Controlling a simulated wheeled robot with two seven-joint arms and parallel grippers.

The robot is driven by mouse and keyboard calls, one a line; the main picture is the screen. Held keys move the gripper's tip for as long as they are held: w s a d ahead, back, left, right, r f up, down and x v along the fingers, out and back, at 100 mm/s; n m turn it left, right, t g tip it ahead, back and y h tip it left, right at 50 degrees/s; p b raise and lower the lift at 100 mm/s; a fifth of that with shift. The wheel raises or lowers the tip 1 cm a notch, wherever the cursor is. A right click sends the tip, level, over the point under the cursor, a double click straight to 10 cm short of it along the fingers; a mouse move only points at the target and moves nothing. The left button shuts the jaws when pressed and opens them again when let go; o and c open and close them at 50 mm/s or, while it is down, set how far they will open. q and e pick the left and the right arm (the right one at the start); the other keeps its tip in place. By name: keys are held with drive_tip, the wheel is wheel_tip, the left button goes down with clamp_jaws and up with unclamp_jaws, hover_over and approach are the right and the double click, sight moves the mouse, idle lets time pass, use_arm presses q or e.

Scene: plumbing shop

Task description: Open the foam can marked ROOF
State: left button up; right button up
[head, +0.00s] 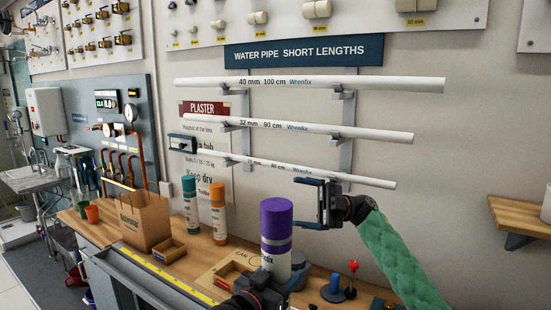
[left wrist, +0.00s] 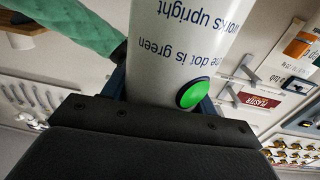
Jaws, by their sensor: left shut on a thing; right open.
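A white can with a purple cap (head: 276,218) stands upright at the front of the bench in the head view; its cap is on. My left gripper (head: 266,283) is shut on its lower body. The can's white wall (left wrist: 175,50) fills the middle of the left wrist view, with a green dot (left wrist: 193,94) and upside-down print partly reading "dot is green" and "works upright". The word ROOF cannot be read on it. My right gripper (head: 325,203) is open and empty, above and right of the cap, apart from it.
A teal-capped can (head: 190,208) and an orange-capped can (head: 218,213) stand behind left. A paper bag (head: 146,218), a small wooden box (head: 169,251) and a wooden tray (head: 228,268) are on the bench. A red-knobbed item (head: 353,267) stands right. White pipes (head: 300,129) hang on the wall.

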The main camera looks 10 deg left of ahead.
drive_tip(key=s+a+r+n+t+h, duration=0.3)
drive_tip(key=s+a+r+n+h, duration=0.45)
drive_tip(key=s+a+n, duration=0.5)
wheel_tip(320, 180, up, 6)
drive_tip(key=n+t+h, duration=0.5)
drive_tip(key=t+h, duration=0.4)
drive_tip(key=h, duration=0.2)
hover_over(276, 204)
drive_tip(key=shift+a+r+m+y, duration=0.15)
drive_tip(key=shift+r+m+y, duration=0.05)
drive_tip(key=shift+m+y, duration=0.05)
drive_tip(key=shift+f, duration=5.95)
drive_tip(key=c, duration=1.2)
drive_tip(key=shift+r, duration=0.3)
